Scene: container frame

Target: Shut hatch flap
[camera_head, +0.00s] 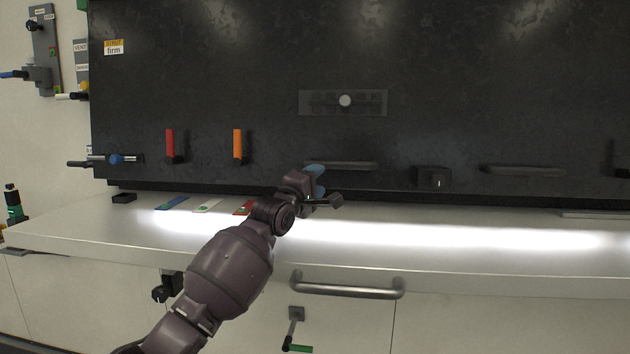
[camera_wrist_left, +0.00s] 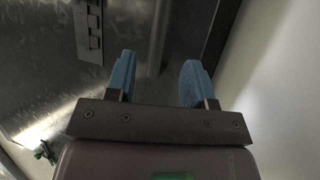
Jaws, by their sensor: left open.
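The hatch flap appears to be the large dark panel (camera_head: 270,70) behind the counter. Its lower edge is close above the back of the counter, and I cannot tell whether it is fully closed. A dark bar handle (camera_head: 352,166) sits low on it; a bar (camera_wrist_left: 158,40) also shows in the left wrist view, ahead of the fingers. My left gripper (camera_head: 319,180) is at the left end of this handle. Its blue fingers (camera_wrist_left: 158,82) are apart with nothing gripped between them. Contact with the handle cannot be told. My right gripper is not in view.
Red (camera_head: 170,145) and orange (camera_head: 238,143) levers stick out of the panel at left. A black box (camera_head: 432,177) and a second handle (camera_head: 522,170) are at right. Flat coloured cards lie on the counter (camera_head: 470,250), whose right part is mostly clear.

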